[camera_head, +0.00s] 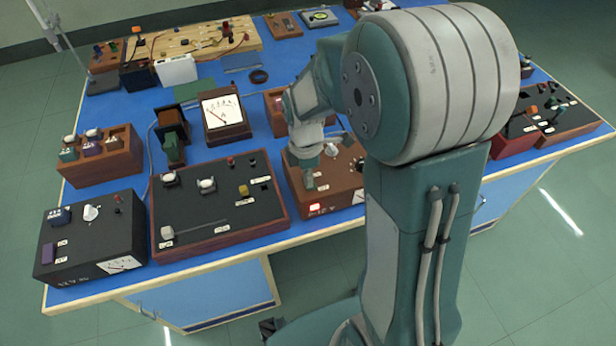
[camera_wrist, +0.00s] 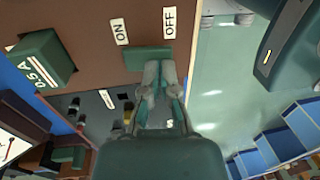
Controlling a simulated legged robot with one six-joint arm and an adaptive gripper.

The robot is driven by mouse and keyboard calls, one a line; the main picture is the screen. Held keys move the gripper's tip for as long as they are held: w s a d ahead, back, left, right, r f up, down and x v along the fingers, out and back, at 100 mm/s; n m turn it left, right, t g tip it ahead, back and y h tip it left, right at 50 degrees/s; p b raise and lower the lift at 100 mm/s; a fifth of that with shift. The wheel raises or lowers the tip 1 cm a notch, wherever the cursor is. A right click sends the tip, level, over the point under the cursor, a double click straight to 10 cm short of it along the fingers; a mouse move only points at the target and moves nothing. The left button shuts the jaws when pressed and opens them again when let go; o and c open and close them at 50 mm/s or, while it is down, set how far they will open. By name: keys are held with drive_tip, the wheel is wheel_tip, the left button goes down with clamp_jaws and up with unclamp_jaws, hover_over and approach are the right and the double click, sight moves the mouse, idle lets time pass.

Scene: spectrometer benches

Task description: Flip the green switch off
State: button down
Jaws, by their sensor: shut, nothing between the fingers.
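The green switch (camera_wrist: 147,58) shows in the wrist view as a small flat block on a brown face. The ON label (camera_wrist: 120,31) is to its left and the OFF label (camera_wrist: 169,23) to its right. My gripper (camera_wrist: 160,66) is shut and empty; its fingertips overlap the switch's lower right part. I cannot tell whether they touch it. In the head view my gripper (camera_head: 309,183) is over a brown instrument box (camera_head: 340,178) at the front of the blue bench, and I cannot make out the switch there.
In the wrist view a green block marked 0.5 A (camera_wrist: 42,65) stands left of the switch. In the head view a black panel (camera_head: 216,205) is left of the brown box, with a meter (camera_head: 222,111) behind. Open floor (camera_head: 560,260) lies at the right front.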

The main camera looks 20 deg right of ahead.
drive_tip(key=shift+s+f, duration=0.15)
drive_tip(key=shift+f, duration=0.1)
